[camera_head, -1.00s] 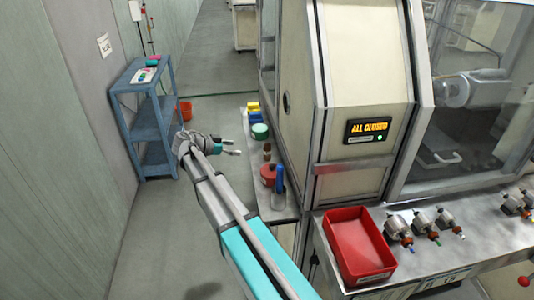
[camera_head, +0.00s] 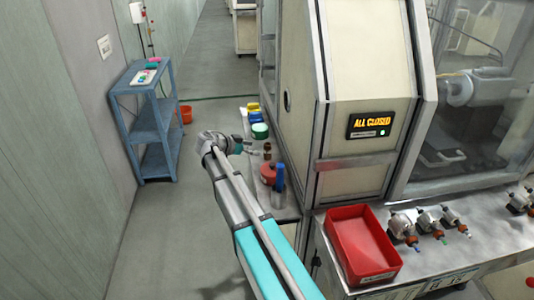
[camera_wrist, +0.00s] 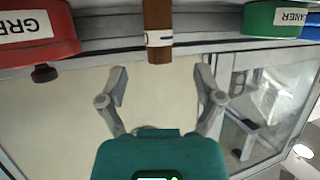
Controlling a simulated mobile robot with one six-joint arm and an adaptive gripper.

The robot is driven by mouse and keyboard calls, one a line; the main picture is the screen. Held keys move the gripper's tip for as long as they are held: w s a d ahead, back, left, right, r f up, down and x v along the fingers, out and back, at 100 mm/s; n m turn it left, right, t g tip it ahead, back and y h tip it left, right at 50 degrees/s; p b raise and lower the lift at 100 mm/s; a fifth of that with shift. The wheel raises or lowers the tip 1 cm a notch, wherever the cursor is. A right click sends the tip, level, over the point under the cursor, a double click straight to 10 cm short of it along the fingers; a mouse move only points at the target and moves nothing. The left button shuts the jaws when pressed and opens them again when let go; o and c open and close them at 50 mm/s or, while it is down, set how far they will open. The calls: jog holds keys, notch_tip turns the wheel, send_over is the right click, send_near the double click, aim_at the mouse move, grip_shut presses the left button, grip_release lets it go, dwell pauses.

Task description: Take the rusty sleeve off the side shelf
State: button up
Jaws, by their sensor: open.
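The rusty sleeve (camera_head: 267,149) is a small brown cylinder standing on the side shelf (camera_head: 286,212), between a green tin and a red tin. In the wrist view the sleeve (camera_wrist: 158,18) is at the top centre, with a white and blue band. My gripper (camera_head: 256,148) is at the shelf's left edge, close beside the sleeve. In the wrist view my gripper's fingers (camera_wrist: 160,76) are spread wide and empty, with the sleeve in line with the gap between them.
The green tin (camera_head: 260,131) and red tin (camera_head: 268,173) flank the sleeve; a blue bottle (camera_head: 279,178) stands by the red one. The machine cabinet (camera_head: 360,90) rises directly right. A red bin (camera_head: 355,235) sits on the bench. The floor to the left is clear up to a blue rack (camera_head: 150,135).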

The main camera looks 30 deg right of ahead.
aim_at(268, 152)
jog(key=shift+d, duration=0.1)
jog(key=shift+b+x, duration=0.95)
jog(key=shift+x, duration=1.55)
grip_shut()
